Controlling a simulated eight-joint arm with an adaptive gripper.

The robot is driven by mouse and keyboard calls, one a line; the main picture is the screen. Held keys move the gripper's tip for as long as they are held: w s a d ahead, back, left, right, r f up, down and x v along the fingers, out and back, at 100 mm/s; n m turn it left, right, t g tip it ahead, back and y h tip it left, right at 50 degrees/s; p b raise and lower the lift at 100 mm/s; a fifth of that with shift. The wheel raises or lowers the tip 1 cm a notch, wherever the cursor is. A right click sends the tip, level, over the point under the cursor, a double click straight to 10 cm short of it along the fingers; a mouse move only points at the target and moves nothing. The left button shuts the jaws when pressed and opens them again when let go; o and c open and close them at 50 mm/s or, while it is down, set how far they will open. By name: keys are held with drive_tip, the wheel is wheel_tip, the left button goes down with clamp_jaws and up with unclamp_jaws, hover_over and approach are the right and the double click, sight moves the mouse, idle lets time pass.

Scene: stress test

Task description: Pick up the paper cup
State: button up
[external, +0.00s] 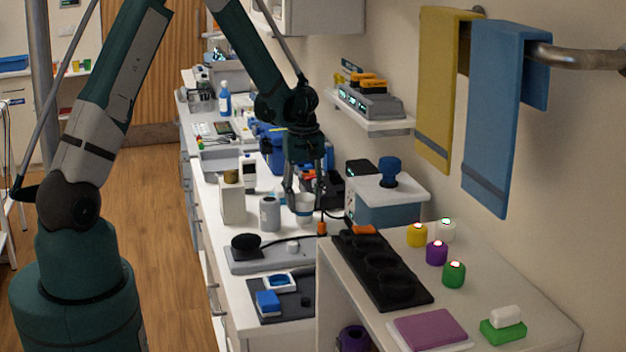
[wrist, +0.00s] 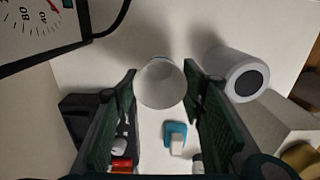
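The paper cup (external: 304,210) is white and stands upright on the white counter, below my gripper (external: 304,192). The fingers are apart, with a small gap visible on each side of the cup. Nothing is seen gripped. The lower part of the cup is hidden in the wrist view.
A white box (external: 232,202) is further left. A dark cable runs near the cup's right. A blue-and-white device (external: 388,205) stands to the right.

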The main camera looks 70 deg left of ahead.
drive_tip(key=shift+r, duration=0.1)
idle(0.3)
wheel_tip(320, 180, up, 10)
idle(0.7)
